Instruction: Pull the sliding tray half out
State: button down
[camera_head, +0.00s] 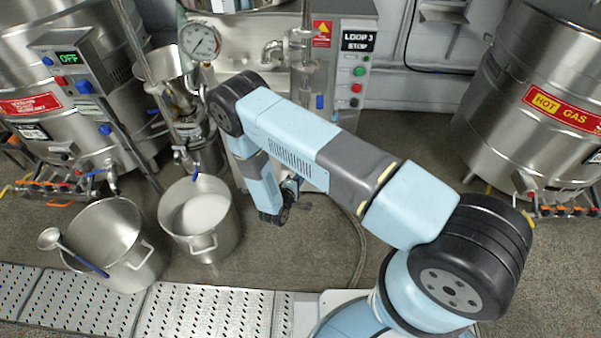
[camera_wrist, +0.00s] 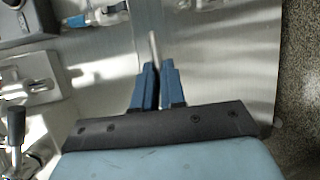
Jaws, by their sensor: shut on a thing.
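In the wrist view my gripper (camera_wrist: 158,80) has its two blue fingers close together, shut on a thin metal bar (camera_wrist: 154,48). The bar sticks out beyond the fingertips in front of a smooth steel surface (camera_wrist: 215,60). I cannot tell whether the bar is the sliding tray's handle or whether the steel surface is the tray. In the head view my arm bends down in front of the steel mill housing. The fingers and the sliding tray cannot be made out there, and my arm hides part of the housing.
Two steel pots stand at left, one with a ladle (camera_head: 72,252) and one with white contents (camera_head: 198,211). A control box (camera_head: 354,65) and a gauge (camera_head: 199,41) are on the machine. Large tanks flank it, the right one marked hot gas (camera_head: 560,108). Floor right of my arm is clear.

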jog(key=shift+s+a+f, duration=0.1)
jog(key=shift+f, duration=0.05)
jog(key=c, duration=1.2)
grip_release()
jog(key=v, duration=1.3)
jog(key=shift+s+a, duration=0.2)
jog(key=shift+s, duration=0.05)
